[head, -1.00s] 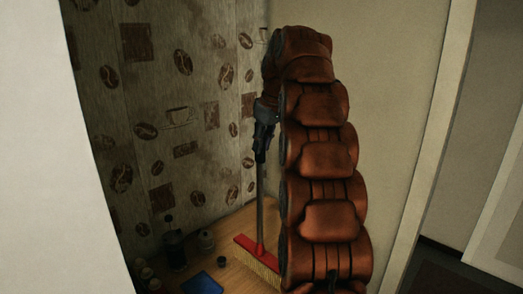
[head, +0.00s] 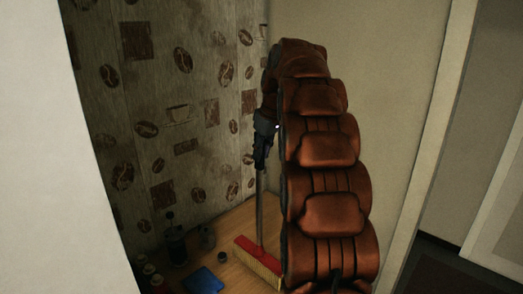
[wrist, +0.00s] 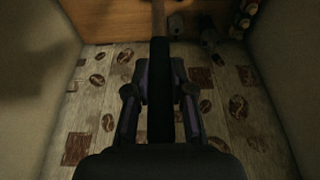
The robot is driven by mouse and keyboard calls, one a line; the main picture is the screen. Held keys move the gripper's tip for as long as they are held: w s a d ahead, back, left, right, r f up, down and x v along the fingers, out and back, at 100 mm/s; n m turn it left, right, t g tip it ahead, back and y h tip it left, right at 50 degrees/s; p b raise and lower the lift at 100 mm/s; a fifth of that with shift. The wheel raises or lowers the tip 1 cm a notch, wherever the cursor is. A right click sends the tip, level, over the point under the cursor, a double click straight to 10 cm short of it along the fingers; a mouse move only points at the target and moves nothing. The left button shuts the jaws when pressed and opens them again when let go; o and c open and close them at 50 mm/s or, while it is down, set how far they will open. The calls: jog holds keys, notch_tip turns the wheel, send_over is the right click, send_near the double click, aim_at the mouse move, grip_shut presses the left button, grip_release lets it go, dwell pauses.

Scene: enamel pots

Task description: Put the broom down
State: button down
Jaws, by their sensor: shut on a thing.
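The broom has a red head (head: 258,251) with pale bristles pointing down and a grey handle (head: 261,205) that stands nearly upright. In the head view it is over the right part of the wooden surface (head: 232,224); I cannot tell whether the bristles touch it. My gripper (head: 261,155) is shut on the handle, well above the head. In the wrist view my gripper (wrist: 160,98) has its fingers on both sides of the dark handle (wrist: 160,60). My arm hides part of the right side of the broom head.
A blue item (head: 203,281), a dark jar (head: 175,246) and a small dark cup (head: 222,257) stand left of the broom, with several bottles at the far left edge. Patterned wallpaper (head: 170,100) is behind, and a plain wall (head: 385,110) is on the right.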

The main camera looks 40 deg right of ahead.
jog(key=shift+f, duration=0.15)
jog(key=c, duration=1)
grip_release()
jog(key=shift+f, duration=0.1)
